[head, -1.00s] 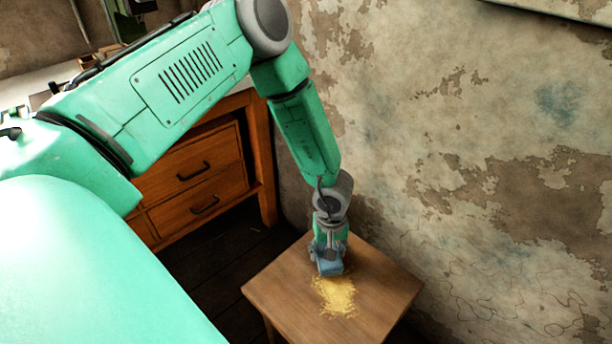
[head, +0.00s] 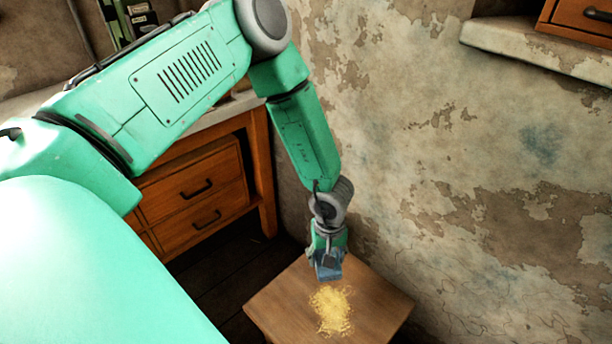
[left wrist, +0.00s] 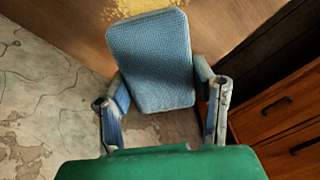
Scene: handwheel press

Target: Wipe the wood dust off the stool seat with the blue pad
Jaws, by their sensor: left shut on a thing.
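The wooden stool seat (head: 376,309) stands near the wall, low in the head view. A patch of yellow wood dust (head: 331,309) lies on its middle. My left gripper (head: 327,262) is over the seat's far part, just beyond the dust. It is shut on the blue pad (head: 328,269). In the left wrist view the blue pad (left wrist: 152,62) sits between the two fingers (left wrist: 162,108), and dust (left wrist: 125,8) shows past its far edge. I cannot tell whether the pad touches the seat. My right gripper is in neither view.
A wooden drawer cabinet (head: 196,187) stands left of the stool, partly behind my arm. The peeling wall (head: 480,180) rises close behind and to the right. A ledge (head: 540,50) juts out at the upper right. Dark floor lies between cabinet and stool.

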